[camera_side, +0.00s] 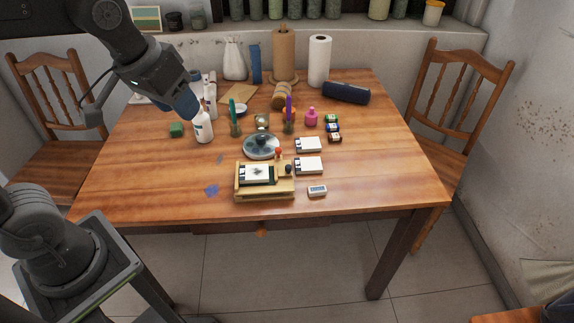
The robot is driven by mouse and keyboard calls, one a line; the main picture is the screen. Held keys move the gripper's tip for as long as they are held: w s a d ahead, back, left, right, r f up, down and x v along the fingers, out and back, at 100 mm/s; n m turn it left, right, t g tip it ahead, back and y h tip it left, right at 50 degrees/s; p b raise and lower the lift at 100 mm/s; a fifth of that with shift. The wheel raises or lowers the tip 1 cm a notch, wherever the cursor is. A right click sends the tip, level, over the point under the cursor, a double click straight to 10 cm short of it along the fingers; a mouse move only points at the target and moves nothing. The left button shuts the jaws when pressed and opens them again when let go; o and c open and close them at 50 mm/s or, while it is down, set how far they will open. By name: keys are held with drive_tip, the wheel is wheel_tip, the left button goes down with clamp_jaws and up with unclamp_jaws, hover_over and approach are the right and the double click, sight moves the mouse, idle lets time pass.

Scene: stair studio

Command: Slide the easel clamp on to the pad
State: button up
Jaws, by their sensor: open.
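A small wooden easel or tray (264,192) sits near the table's front edge. On it lies a pad (256,173) with a white sheet, a dark mark and a green edge. At its right end are a red knob (278,153) and a dark knob (288,168); I cannot tell which part is the clamp. My gripper (189,112) is at the upper left, above the table and well away from the easel, close to a white bottle in the picture. It is open; its fingertips overlap the bottle's area and are too small to separate clearly.
The white bottle (203,129) and a green block (176,130) stand at left. A round glass-like dish (261,147) is behind the easel. White boxes (308,165) and a small timer-like device (317,190) lie to its right. The front-left table (140,190) is mostly clear.

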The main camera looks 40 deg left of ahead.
drive_tip(key=w+d+f+n+g, duration=0.1)
drive_tip(key=w+f+n+g, duration=0.2)
drive_tip(key=w, duration=1)
drive_tip(key=n+g, duration=0.1)
drive_tip(key=n, duration=0.2)
hover_over(288, 166)
wheel_tip(288, 166, down, 14)
wheel_tip(288, 166, down, 13)
drive_tip(key=shift+f, duration=0.1)
clamp_jaws()
